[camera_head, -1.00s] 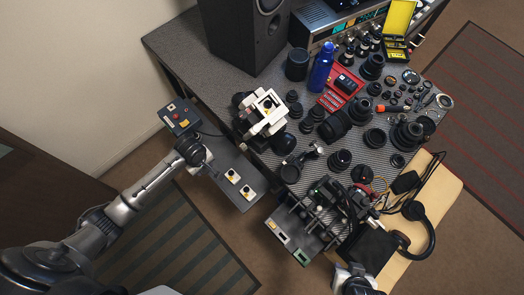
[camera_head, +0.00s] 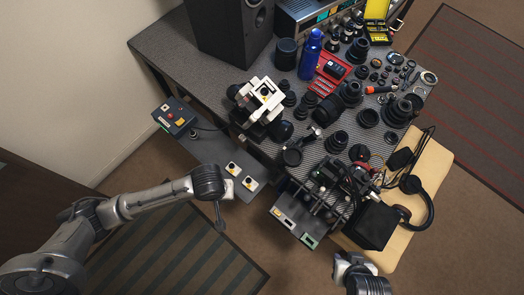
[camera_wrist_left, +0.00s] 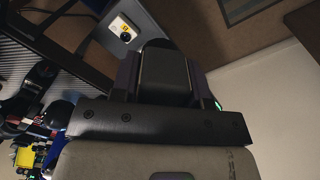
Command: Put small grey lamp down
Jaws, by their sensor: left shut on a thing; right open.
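My left gripper (camera_wrist_left: 165,95) is seen from behind in the left wrist view, shut on a dark grey, blocky thing (camera_wrist_left: 165,68) between its fingers. This may be the small grey lamp, but its full shape is hidden. In the head view my left wrist covers most of the gripper, and a thin dark piece (camera_head: 219,216) hangs below it. I cannot tell if that piece is part of the lamp. The wrist is at the front edge of a low grey panel with yellow-marked white squares (camera_head: 232,168). My right gripper (camera_head: 348,262) is open and empty at the bottom.
The grey workbench (camera_head: 165,45) holds a black speaker (camera_head: 225,35), a blue bottle (camera_head: 310,55), a white device (camera_head: 263,95) and many lens parts. A control box (camera_head: 173,116) stands left of the panel. Headphones (camera_head: 420,205) lie on a tan board. The striped mat (camera_head: 180,255) is bare.

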